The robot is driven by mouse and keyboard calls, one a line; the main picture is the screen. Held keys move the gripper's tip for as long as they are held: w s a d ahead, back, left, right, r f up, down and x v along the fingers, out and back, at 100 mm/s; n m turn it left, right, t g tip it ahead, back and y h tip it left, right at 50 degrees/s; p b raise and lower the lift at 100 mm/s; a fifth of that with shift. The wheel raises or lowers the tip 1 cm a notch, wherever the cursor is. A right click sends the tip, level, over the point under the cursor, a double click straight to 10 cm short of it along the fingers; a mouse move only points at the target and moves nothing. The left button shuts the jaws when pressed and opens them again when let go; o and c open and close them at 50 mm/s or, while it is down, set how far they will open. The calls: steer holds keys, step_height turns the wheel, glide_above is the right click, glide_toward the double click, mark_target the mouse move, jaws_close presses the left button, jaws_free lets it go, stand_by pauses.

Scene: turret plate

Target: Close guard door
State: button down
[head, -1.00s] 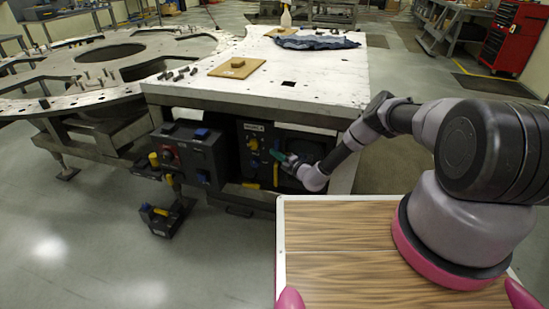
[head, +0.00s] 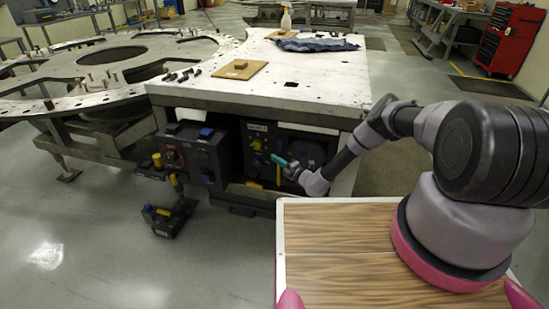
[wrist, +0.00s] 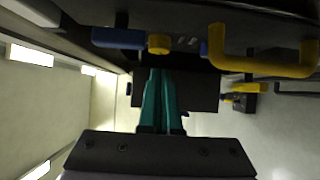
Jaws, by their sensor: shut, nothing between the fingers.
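Under the white table, a dark panel (head: 262,128) with a white label and yellow parts faces me. I cannot tell for certain which part is the guard door or how far it stands open. A yellow handle (wrist: 262,66) shows at the upper right of the wrist view, with a yellow knob (wrist: 158,44) and a blue part (wrist: 120,38) to its left. My gripper (head: 277,159) is in front of the panel, its teal fingers pointing at it. In the wrist view the fingers (wrist: 158,80) are together and empty, below the knob and left of the handle.
A dark control box (head: 190,150) with a red dial and blue and yellow parts stands left of the panel. A smaller box (head: 165,217) is low in front of it. The white tabletop (head: 315,75) overhangs the panel. The grey floor at left front is clear.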

steer(key=s+a+v, duration=0.1)
steer(key=v, duration=0.8)
step_height(320, 180, up, 20)
steer(key=w+a+n+g+y, duration=0.25)
steer(key=n+g+y, duration=0.4)
steer(key=n, duration=0.65)
steer(key=s+d+r+n+g+h, duration=0.1)
steer(key=s+r+n+g+h, duration=0.15)
steer(key=r+n, duration=0.45)
steer(key=s+d+r+n+g+h, duration=0.1)
steer(key=s+r+n+g+h, duration=0.2)
steer(key=r, duration=0.6)
steer(key=s+d+r+n+h, duration=0.35)
steer(key=s+r+n, duration=0.25)
steer(key=r, duration=0.3)
steer(key=s+d+r+n+h, duration=0.2)
steer(key=s+d+r+n, duration=0.35)
steer(key=r, duration=0.35)
steer(key=s+d+r+n+t+h, duration=0.2)
steer(key=s+d+r, duration=0.3)
steer(key=s, duration=0.3)
steer(key=s+d+r+n+t+h, duration=0.3)
steer(key=s+d+r+n+t, duration=0.1)
steer(key=s, duration=0.4)
steer(key=shift+d+r+n+h, duration=0.35)
steer(key=shift+d+r+n, duration=0.15)
steer(key=shift+d, duration=0.5)
